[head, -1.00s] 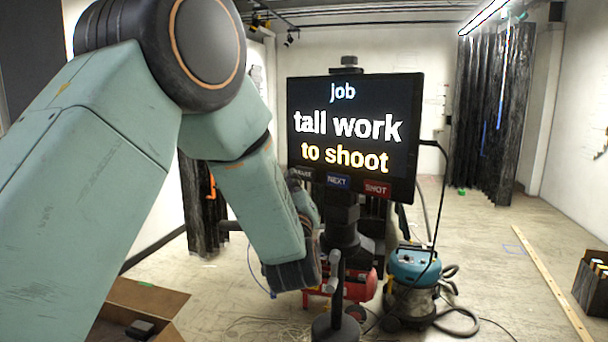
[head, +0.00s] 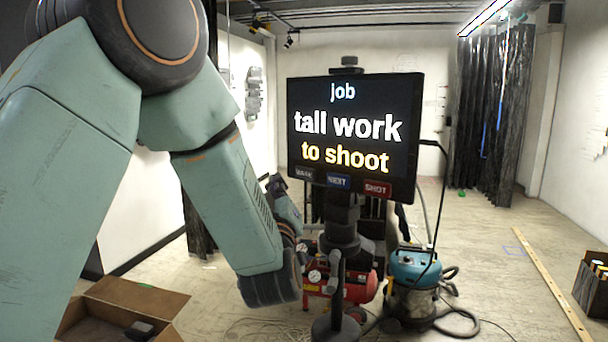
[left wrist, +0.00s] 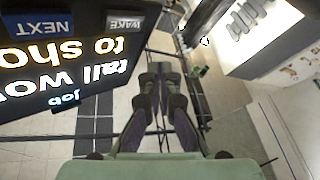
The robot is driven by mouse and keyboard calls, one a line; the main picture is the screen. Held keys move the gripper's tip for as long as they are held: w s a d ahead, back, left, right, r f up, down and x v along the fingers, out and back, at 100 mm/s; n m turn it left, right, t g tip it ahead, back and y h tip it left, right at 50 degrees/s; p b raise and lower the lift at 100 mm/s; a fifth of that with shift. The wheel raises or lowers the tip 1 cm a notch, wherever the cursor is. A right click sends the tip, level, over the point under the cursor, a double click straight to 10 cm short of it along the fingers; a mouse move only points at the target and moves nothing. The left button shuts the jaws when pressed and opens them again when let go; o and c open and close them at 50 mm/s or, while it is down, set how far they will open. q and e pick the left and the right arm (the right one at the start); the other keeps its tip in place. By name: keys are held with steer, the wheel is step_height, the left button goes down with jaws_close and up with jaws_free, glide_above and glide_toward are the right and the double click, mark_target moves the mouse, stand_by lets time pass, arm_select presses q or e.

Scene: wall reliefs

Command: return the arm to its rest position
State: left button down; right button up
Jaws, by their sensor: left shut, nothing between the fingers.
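My left arm comes in from the left of the head view and bends up at the wrist. Its gripper (head: 275,184) is small there, just left of the screen's lower left corner, and looks empty. In the left wrist view the two dark fingers (left wrist: 160,70) point away over the floor, close together, with nothing held. The black screen (head: 355,100) reads "job tall work to shoot" and shows upside down in the left wrist view (left wrist: 75,75). Below its text are the WAKE (head: 304,173), NEXT (head: 338,181) and SHOT (head: 377,189) buttons. My right gripper is not in view.
A red compressor (head: 352,287) and a blue-topped vacuum (head: 413,265) with hoses stand near the screen's stand. An open cardboard box (head: 150,299) is at lower left. The floor at right is mostly clear, with a wooden strip (head: 550,283).

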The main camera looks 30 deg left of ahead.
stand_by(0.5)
arm_select(q)
steer(key=s+d+f+m+g+h+b, duration=0.2)
steer(key=d+f+m+g+h, duration=0.1)
steer(key=f, duration=0.9)
steer(key=s+d+f+m+g+h+b, duration=0.2)
steer(key=s+d+f+m+h, duration=0.1)
steer(key=f, duration=0.9)
steer(key=s+d+f+m+g+h+b, duration=0.2)
steer(key=d+f+g+h+b, duration=0.15)
steer(key=f, duration=0.85)
steer(key=s+d+f+m+g+h+b, duration=0.2)
steer(key=s+f+g+b, duration=0.7)
steer(key=s+f, duration=2.2)
steer(key=d+f+m+b, duration=0.1)
steer(key=b, duration=0.2)
steer(key=shift+d+f+g, duration=0.25)
steer(key=shift+g, duration=0.1)
